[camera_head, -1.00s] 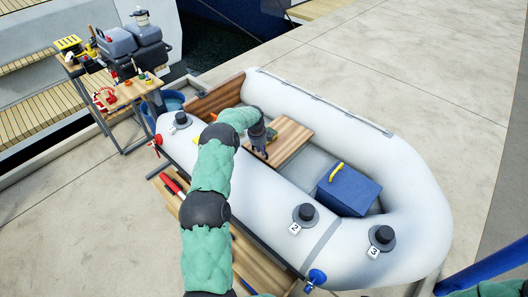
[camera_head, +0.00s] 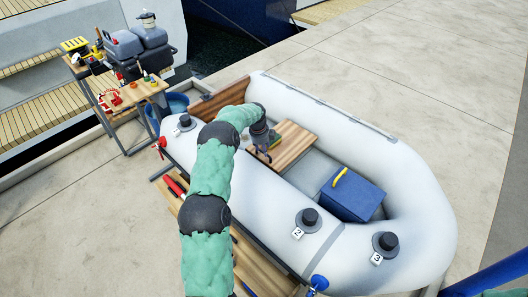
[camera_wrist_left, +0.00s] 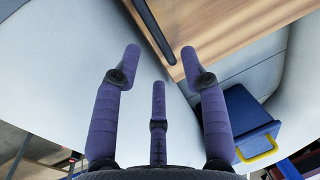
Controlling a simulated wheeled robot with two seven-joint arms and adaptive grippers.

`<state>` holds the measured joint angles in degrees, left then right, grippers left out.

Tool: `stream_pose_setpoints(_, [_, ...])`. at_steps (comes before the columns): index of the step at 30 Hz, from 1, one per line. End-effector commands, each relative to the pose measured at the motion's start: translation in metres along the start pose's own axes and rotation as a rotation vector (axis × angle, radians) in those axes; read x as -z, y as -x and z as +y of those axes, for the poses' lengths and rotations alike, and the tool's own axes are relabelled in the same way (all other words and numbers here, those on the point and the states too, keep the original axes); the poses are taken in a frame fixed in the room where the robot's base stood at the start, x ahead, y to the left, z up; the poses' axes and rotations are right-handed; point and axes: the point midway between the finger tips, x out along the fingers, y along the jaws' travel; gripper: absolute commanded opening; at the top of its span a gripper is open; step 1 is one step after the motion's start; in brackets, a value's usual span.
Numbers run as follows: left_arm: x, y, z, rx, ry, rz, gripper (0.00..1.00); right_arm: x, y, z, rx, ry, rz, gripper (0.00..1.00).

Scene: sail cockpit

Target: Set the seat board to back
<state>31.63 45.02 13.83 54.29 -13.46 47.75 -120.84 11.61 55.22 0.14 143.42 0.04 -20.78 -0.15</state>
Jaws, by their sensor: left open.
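The seat board (camera_head: 295,146) is a brown wooden plank lying across the grey inflatable boat (camera_head: 415,185), in the middle of its hull. It also shows in the left wrist view (camera_wrist_left: 225,28) at the upper right. My left gripper (camera_head: 264,157) is at the board's near left end, its fingers spread. In the left wrist view the left gripper's fingers (camera_wrist_left: 158,65) are apart with nothing between them. The right fingertip is close to the board's near corner; I cannot tell whether it touches. My forearm hides part of the boat's near tube. My right gripper is not in view.
A blue box with a yellow handle (camera_head: 350,196) sits in the boat to the right of the board. A wooden transom (camera_head: 225,96) closes the left end. Numbered black valves (camera_head: 310,216) stand on the near tube. A cluttered workbench (camera_head: 130,95) stands at the left.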

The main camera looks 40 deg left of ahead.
Motion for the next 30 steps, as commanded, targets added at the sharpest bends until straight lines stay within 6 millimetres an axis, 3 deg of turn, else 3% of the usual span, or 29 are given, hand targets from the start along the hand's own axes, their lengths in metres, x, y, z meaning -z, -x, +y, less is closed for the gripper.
stream_pose_setpoints(6, [-0.001, 0.046, -0.001, 0.003, 0.001, -0.003, 0.43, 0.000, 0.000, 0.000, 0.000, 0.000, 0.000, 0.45])
stream_pose_setpoints(12, [-0.001, 0.074, -0.001, 0.003, 0.001, -0.003, 0.43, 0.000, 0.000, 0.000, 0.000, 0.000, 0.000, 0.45])
stream_pose_setpoints(18, [-0.001, 0.085, 0.000, 0.000, 0.000, -0.001, 0.43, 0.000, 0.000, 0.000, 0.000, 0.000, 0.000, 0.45])
stream_pose_setpoints(30, [-0.001, 0.086, 0.000, 0.001, 0.001, -0.002, 0.43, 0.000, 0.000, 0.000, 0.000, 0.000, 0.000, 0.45])
